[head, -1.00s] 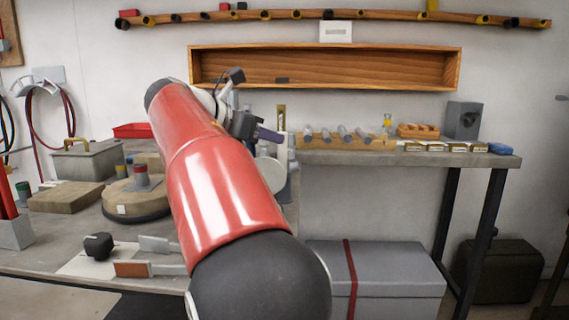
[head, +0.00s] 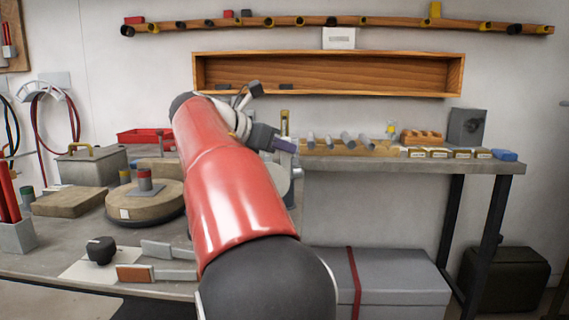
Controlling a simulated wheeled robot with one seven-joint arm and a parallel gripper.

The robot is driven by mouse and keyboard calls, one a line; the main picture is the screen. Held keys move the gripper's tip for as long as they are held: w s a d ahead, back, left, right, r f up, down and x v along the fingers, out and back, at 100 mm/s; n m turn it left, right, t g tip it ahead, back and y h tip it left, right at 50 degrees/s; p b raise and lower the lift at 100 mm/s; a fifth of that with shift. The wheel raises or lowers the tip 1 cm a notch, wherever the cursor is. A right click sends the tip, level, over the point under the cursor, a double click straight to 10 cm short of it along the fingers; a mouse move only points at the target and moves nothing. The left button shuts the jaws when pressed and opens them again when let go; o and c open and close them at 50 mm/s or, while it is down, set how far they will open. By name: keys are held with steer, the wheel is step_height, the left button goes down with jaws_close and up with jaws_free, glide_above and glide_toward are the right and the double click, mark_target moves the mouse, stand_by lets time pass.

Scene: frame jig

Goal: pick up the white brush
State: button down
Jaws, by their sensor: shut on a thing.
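My gripper (head: 284,145) is at the end of the red arm, over the right part of the left bench. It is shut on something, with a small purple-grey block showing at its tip. I cannot tell whether that block is a finger or the held thing. I cannot make out a white brush for certain. Two flat-handled tools lie at the bench's front: one with a pale grey head (head: 155,247), one with a brown head (head: 134,273). My arm hides part of the bench.
The bench (head: 55,245) holds a round wooden disc (head: 165,198), a lidded grey box (head: 90,165) and a red tray (head: 140,135). A shelf (head: 420,166) at right carries a wooden rack (head: 350,149). A large grey box (head: 400,285) stands below.

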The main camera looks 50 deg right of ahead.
steer(key=shift+r, duration=0.1)
step_height(320, 180, up, 10)
steer(key=p, duration=0.4)
stand_by(0.4)
